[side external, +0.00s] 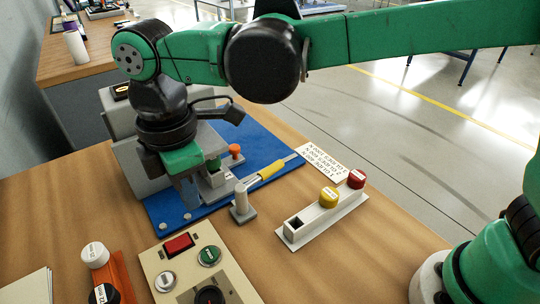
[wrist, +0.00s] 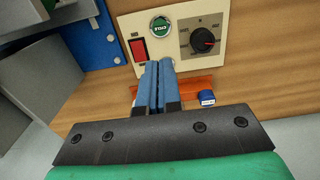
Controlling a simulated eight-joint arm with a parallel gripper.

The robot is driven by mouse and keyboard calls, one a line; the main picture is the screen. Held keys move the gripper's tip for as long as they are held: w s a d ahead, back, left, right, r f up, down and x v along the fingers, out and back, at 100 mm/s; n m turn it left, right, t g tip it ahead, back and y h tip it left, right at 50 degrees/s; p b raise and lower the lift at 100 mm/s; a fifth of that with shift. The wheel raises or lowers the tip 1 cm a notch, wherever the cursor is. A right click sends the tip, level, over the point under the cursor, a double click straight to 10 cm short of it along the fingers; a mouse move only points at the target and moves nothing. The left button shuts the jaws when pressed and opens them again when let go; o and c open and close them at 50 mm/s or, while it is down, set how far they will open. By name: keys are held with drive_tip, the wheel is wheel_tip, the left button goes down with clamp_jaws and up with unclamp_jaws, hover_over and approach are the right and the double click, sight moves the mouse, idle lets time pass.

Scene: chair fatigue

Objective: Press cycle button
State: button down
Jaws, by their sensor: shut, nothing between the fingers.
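The cream control panel (side external: 157,258) lies on the wooden table near the front. It carries a green round button (side external: 209,256), a white round button (side external: 164,282), a red rocker switch (side external: 179,243) and a black knob (side external: 210,296). In the wrist view the green button (wrist: 161,26), red switch (wrist: 139,48) and knob (wrist: 203,40) show; the white button does not, and the fingers cover part of the panel. The button labels are too small to read surely. My gripper (wrist: 157,66) is shut and empty. In the side view it is over the blue mat (side external: 165,218), behind the panel.
A white rail (side external: 315,222) with yellow and red caps stands right of the mat. A grey post (side external: 242,203) and a yellow-handled tool (side external: 268,171) are nearby. An orange holder (side external: 122,272) with white and black caps stands left of the panel. Bare table lies at right.

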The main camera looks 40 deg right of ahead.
sight(208, 253)
wheel_tip(208, 253, down, 12)
drive_tip(key=shift+f, duration=0.2)
drive_tip(key=shift+f, duration=0.15)
drive_tip(key=shift+f, duration=0.75)
wheel_tip(208, 253, up, 15)
drive_tip(key=shift+f, duration=0.15)
idle(0.3)
idle(0.5)
